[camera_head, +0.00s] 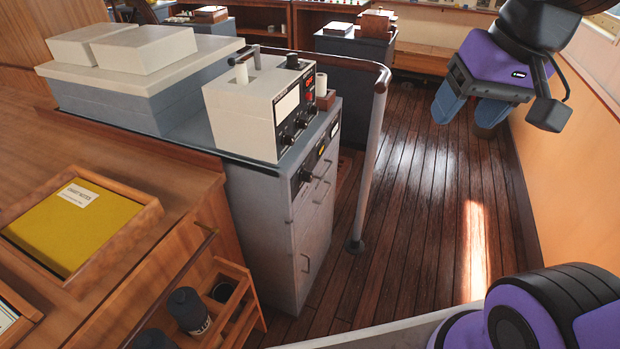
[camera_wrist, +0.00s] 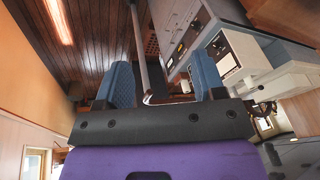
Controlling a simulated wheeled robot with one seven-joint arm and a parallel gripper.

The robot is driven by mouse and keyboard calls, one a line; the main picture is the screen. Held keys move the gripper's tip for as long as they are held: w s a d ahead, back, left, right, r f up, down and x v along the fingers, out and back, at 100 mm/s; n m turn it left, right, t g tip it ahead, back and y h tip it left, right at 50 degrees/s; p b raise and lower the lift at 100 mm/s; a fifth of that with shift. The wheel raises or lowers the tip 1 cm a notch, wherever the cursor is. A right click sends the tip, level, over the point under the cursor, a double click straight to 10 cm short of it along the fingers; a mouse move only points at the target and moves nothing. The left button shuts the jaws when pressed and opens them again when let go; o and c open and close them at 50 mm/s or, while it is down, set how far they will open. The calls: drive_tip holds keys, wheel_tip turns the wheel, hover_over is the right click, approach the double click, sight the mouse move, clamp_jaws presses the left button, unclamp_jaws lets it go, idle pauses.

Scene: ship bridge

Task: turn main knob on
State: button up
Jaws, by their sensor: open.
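A cream control box (camera_head: 245,105) stands on a grey cabinet (camera_head: 285,225), with black knobs (camera_head: 286,138) and a white display on its face. Another black knob (camera_head: 305,175) sits on the dark panel at the cabinet's top front. I cannot read the labels, so which knob is the main one is unclear. My gripper (camera_head: 470,110) is open and empty at the upper right, with blue fingers hanging over the floor, well apart from the box. In the wrist view, the fingers (camera_wrist: 163,82) are spread, and the control box (camera_wrist: 228,60) shows beyond them at the right.
A grey handrail post (camera_head: 370,160) stands right beside the cabinet, between it and my gripper. The wooden floor (camera_head: 420,230) is clear to the right, up to an orange wall (camera_head: 570,170).

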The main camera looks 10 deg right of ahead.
drive_tip(key=w+a+f+m+g+y, duration=0.4)
drive_tip(key=w+a+f+y, duration=0.15)
drive_tip(key=w+f, duration=0.35)
drive_tip(key=m+t+y, duration=0.4)
drive_tip(key=m+y, duration=0.5)
drive_tip(key=m, duration=0.3)
approach(312, 178)
drive_tip(key=s+a+r, duration=0.3)
drive_tip(key=s+r, duration=0.4)
drive_tip(key=r, duration=0.3)
wheel_tip(312, 178, down, 11)
drive_tip(key=w+d+m+t, duration=0.2)
drive_tip(key=w+m+t, duration=0.1)
drive_tip(key=m+t, duration=0.45)
drive_tip(key=shift+g+h, duration=0.25)
drive_tip(key=shift+h, duration=0.2)
drive_tip(key=x, duration=1.1)
drive_tip(key=shift+s+a+f, duration=0.1)
drive_tip(key=shift+f, duration=0.1)
drive_tip(key=c, duration=0.7)
